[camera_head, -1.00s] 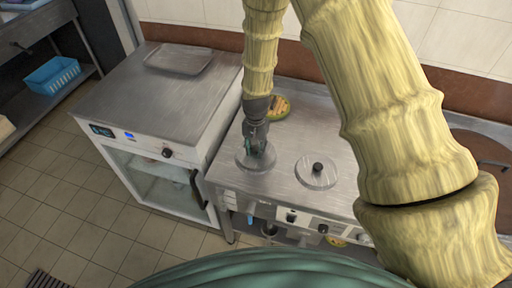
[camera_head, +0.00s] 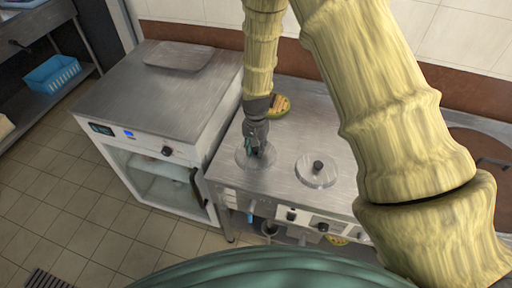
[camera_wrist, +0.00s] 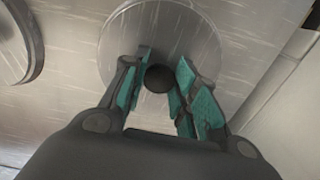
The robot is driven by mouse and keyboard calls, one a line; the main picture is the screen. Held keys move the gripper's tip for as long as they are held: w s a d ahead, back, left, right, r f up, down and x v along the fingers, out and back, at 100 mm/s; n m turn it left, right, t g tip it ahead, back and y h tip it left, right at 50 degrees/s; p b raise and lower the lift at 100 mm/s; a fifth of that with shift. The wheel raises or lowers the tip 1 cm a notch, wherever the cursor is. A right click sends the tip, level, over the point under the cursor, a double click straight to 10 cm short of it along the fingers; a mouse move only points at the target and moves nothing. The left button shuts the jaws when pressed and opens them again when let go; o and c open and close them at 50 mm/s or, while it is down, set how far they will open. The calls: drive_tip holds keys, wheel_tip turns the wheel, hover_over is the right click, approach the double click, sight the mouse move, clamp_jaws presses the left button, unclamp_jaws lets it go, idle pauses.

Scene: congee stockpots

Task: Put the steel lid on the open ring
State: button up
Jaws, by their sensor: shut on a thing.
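A round steel lid (camera_head: 243,161) with a black knob (camera_wrist: 158,78) is at the left of the steel counter. My gripper (camera_head: 258,151) is shut on that knob, with its teal-padded fingers (camera_wrist: 164,62) on either side of it in the wrist view. The lid (camera_wrist: 150,28) lies flat or nearly so, at or just above the counter top; I cannot tell whether it touches. No open ring shows; whatever is under the lid is hidden. A second steel lid (camera_head: 312,178) with a black knob rests to the right, apart from my gripper.
A steel-topped cabinet (camera_head: 135,95) with a shallow tray (camera_head: 180,57) stands left of the counter (camera_head: 290,140). A blue basket (camera_head: 52,73) sits on a shelf at far left.

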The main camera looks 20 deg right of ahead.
sight(256, 150)
drive_tip(key=o, duration=0.8)
wheel_tip(256, 150, up, 11)
drive_tip(key=p, duration=0.7)
drive_tip(key=shift+p, duration=0.3)
idle(0.6)
